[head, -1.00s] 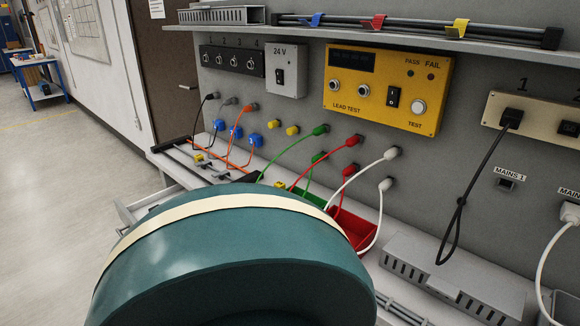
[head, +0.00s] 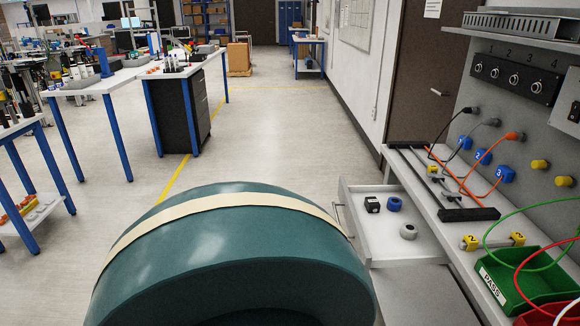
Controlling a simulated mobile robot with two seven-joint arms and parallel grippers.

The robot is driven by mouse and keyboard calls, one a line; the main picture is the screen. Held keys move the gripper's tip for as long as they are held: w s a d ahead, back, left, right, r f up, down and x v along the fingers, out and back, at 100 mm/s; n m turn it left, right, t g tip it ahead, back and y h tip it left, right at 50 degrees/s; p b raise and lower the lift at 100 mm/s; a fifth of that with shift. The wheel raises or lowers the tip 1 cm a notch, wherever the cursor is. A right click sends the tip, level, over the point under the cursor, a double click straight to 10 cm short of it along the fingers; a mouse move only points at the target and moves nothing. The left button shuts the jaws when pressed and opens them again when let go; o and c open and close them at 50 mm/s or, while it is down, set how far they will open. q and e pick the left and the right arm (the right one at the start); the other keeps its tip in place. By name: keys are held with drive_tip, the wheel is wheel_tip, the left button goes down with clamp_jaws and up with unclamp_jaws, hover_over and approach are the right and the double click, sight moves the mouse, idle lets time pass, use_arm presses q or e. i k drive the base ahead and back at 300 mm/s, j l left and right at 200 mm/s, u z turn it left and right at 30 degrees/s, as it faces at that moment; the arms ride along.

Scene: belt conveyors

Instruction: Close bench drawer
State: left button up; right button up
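The bench drawer (head: 385,255) is pulled out from under the bench top, on the right of the head view. It is a light grey tray with a handle (head: 341,217) on its left-facing front. A black block (head: 372,204), a blue ring-like part (head: 395,204) and a grey ring-like part (head: 408,231) lie in it. The bench (head: 430,205) stands behind it against a grey panel. A large teal rounded body with a cream band, apparently mine, fills the bottom middle and hides the drawer's near left surroundings. Neither gripper shows.
A green bin (head: 525,280) and a red bin (head: 550,315) sit on the bench. Cables hang from the panel. White tables with blue legs (head: 120,80) stand at the left. The floor (head: 260,120) between them and the bench is clear.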

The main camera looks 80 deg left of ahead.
sight(376, 239)
drive_tip(key=u, duration=1.8)
drive_tip(key=i+j+u, duration=0.15)
drive_tip(key=i, duration=0.15)
drive_tip(key=i+j, duration=0.15)
drive_tip(key=i, duration=0.3)
drive_tip(key=i+j, duration=0.1)
drive_tip(key=i, duration=0.3)
